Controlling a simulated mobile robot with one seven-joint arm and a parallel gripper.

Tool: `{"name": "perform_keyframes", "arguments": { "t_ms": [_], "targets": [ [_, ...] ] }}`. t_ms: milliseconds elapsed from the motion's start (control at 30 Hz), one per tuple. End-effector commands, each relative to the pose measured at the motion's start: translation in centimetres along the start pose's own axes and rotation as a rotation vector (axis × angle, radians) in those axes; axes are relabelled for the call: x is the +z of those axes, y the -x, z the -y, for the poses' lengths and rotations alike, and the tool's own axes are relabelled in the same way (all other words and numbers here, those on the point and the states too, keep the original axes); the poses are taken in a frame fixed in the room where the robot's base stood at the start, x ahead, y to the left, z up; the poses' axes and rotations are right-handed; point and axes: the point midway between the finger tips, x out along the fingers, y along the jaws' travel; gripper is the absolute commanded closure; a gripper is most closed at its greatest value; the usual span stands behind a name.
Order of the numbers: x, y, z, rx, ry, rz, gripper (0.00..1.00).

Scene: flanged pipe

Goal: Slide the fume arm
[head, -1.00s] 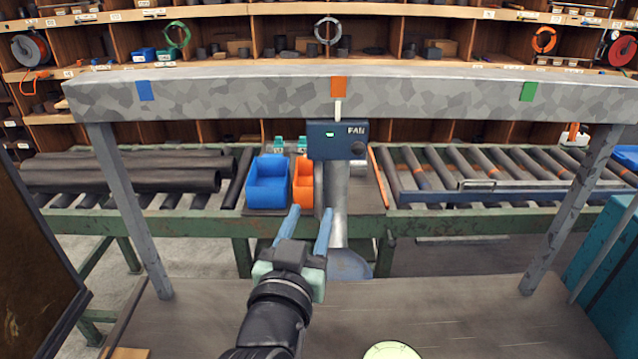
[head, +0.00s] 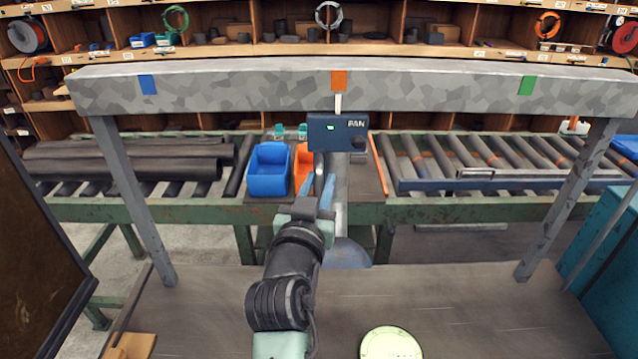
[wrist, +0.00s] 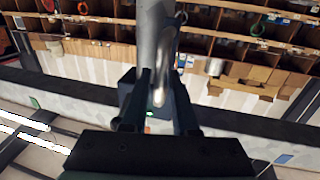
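The fume arm hangs from a grey overhead beam (head: 240,95). Its blue FAN box (head: 336,132) is under the orange mark (head: 338,80). A grey duct (head: 341,200) drops from the box to a flared hood (head: 346,252). The beam also has a blue mark (head: 147,84) at left and a green mark (head: 527,85) at right. My gripper (head: 320,180) is open, just left of and in front of the duct in the head view. In the wrist view the grey duct (wrist: 152,35) shows between and beyond the fingers; contact cannot be told.
A blue bin (head: 268,182) and an orange bin (head: 303,170) stand on the bench behind. Roller conveyors (head: 490,165) run behind the beam. Slanted posts (head: 135,200) carry the beam on both sides. A pale round disc (head: 390,345) is at the front.

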Motion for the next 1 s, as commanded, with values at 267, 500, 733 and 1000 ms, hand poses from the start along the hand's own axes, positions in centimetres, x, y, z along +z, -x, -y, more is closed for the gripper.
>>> {"name": "perform_keyframes", "arguments": {
  "t_ms": [267, 500, 733, 1000],
  "targets": [
    [0.02, 0.03, 0.01, 0.0, 0.0, 0.0, 1.0],
    [0.02, 0.03, 0.02, 0.0, 0.0, 0.001, 1.0],
    [0.03, 0.04, 0.02, 0.0, 0.0, 0.001, 1.0],
    [0.05, 0.04, 0.02, 0.0, 0.001, 0.001, 1.0]
  ]
}}
